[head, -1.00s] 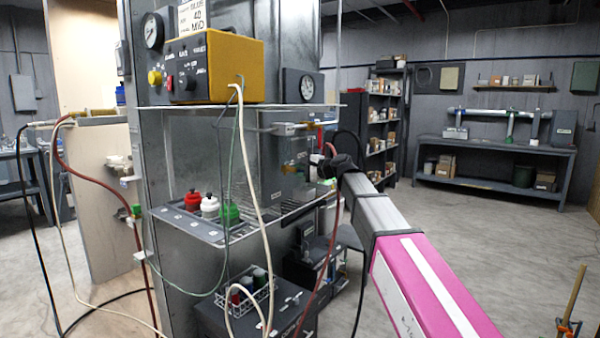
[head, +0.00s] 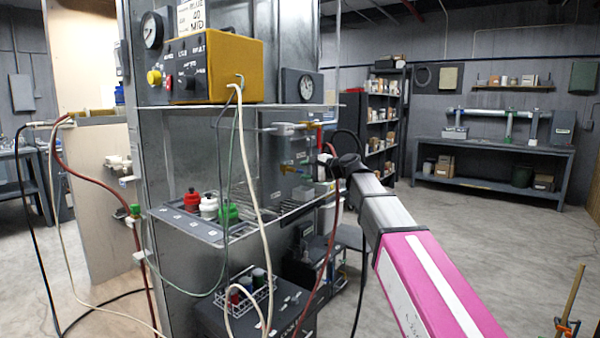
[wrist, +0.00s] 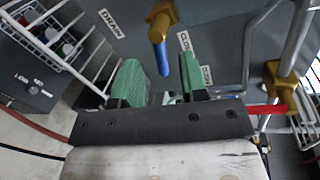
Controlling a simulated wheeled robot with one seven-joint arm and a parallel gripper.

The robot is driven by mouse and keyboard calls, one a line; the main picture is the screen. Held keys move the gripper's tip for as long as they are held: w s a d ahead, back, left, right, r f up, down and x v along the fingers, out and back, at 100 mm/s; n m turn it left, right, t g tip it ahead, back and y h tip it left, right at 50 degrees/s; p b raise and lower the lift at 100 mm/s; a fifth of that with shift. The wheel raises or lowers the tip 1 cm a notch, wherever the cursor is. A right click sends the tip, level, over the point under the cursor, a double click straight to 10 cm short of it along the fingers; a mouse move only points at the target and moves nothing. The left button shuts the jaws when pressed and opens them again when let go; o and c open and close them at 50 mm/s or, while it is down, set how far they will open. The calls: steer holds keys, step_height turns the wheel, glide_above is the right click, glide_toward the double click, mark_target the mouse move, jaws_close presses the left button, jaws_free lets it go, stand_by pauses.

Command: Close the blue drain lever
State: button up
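The blue drain lever (wrist: 162,57) hangs from a brass valve (wrist: 159,20) in the wrist view, beside a label reading DRAIN (wrist: 112,30). Its tip points down the picture toward my gripper. My gripper (wrist: 159,66) is open, with one green finger pad on each side of the lever's tip in the picture. A gap shows between the lever and both pads; how deep the tip sits between them I cannot tell. In the head view my gripper (head: 328,163) is at the right end of the booth's shelf, and the lever is hard to make out there.
A second brass valve with a red lever (wrist: 267,109) is close to the right of my gripper. A white wire rack (wrist: 60,35) is at left. Red, white and green capped bottles (head: 209,206) stand on the shelf panel. Hoses hang in front of the booth.

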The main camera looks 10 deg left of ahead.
mark_target(302, 171)
steer(key=v, duration=0.7)
steer(key=shift+s, duration=0.15)
steer(key=shift+d, duration=0.1)
steer(key=w+a+f+t, duration=0.1)
steer(key=w+a, duration=0.1)
steer(key=a, duration=0.1)
steer(key=w+a+f+m+h, duration=0.1)
steer(key=w+a, duration=0.1)
steer(key=a, duration=0.2)
steer(key=w+a+f+m+t+h, duration=0.1)
steer(key=w+a, duration=0.2)
steer(key=a, duration=0.1)
steer(key=shift+a+f+t, duration=0.1)
steer(key=shift+a+t, duration=0.15)
steer(key=shift+t, duration=0.05)
jaws_close()
